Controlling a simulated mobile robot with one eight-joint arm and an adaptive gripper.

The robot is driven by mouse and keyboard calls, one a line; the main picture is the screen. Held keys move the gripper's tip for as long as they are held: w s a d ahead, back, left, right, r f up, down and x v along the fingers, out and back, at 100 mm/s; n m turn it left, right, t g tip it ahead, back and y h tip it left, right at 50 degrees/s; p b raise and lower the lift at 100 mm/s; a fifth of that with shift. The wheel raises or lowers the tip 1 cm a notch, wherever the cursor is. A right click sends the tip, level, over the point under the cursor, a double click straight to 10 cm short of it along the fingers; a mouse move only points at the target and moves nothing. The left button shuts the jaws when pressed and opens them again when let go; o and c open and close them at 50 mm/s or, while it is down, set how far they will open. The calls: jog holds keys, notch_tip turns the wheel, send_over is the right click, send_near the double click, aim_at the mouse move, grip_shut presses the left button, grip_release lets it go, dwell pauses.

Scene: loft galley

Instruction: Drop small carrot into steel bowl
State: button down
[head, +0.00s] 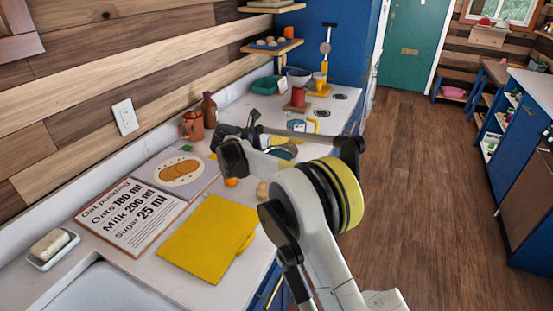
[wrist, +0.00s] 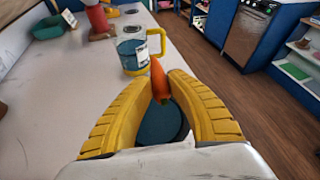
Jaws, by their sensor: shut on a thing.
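The small carrot (wrist: 159,82) is orange and tilted, pinched between the tips of my gripper's yellow fingers (wrist: 160,88) in the wrist view. My gripper is shut on it and holds it above the counter. A dark blue-grey round thing (wrist: 160,124) shows below and between the fingers. It also shows partly behind my arm in the head view (head: 285,152). It may be the steel bowl, but its rim is mostly hidden. The carrot cannot be made out in the head view.
A clear measuring cup with a yellow handle (wrist: 134,52) stands just beyond the carrot. A yellow board (head: 207,241), a recipe sign (head: 130,217) and a small orange thing (head: 231,182) lie on the near counter. A red canister (head: 298,97) and teal tray (head: 266,86) stand farther back.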

jog(key=c, duration=1.3)
grip_release()
jog(key=shift+o, duration=0.2)
jog(key=v, duration=1.2)
jog(key=shift+r, duration=0.1)
